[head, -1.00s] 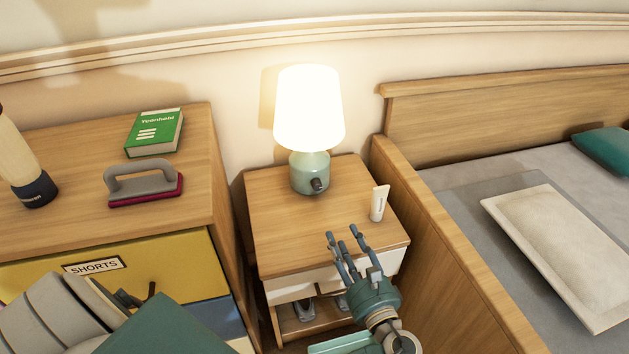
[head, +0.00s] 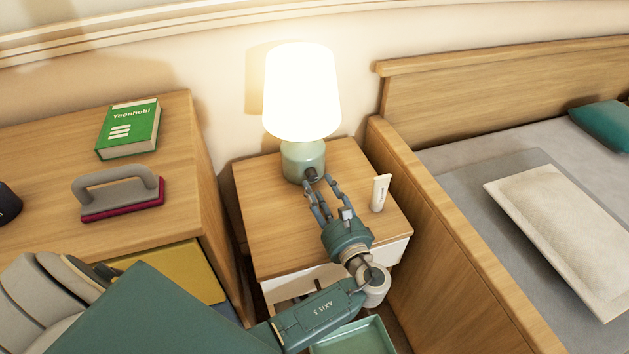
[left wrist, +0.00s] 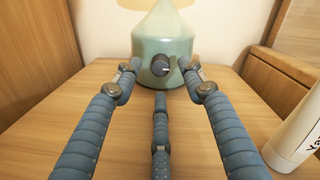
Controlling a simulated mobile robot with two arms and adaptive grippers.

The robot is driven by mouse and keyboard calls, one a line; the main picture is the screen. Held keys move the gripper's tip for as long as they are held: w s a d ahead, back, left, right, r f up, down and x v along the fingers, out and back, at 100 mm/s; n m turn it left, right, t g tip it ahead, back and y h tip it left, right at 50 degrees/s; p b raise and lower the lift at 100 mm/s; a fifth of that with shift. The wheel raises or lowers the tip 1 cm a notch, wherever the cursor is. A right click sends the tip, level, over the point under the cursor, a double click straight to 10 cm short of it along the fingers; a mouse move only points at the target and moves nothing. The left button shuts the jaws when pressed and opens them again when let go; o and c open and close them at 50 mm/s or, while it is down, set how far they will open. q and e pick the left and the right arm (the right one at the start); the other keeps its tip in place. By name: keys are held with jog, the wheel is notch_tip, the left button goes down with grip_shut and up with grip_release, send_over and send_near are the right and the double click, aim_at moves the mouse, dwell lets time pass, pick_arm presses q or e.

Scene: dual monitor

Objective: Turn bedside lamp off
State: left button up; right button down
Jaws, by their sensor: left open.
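The bedside lamp (head: 302,95) stands on the wooden nightstand (head: 262,215), its white shade glowing brightly. Its green base (head: 303,160) carries a dark round knob (head: 310,174) on the front. In the left wrist view the knob (left wrist: 160,65) has a light mark and sits ahead, between the finger lines. My left gripper (head: 322,190) is open, its fingertips close in front of the lamp base. In the left wrist view the left gripper (left wrist: 160,82) has its fingers spread on both sides of the knob; I cannot tell whether they touch the base. My right gripper is not in view.
A white tube (head: 380,193) stands on the nightstand to the right of my gripper. A dresser on the left holds a green book (head: 129,129) and a grey-handled brush (head: 120,193). The bed's wooden side (head: 440,240) rises close on the right.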

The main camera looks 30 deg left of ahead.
aim_at(313, 178)
pick_arm(q)
jog(key=shift+x, duration=1.9)
grip_shut()
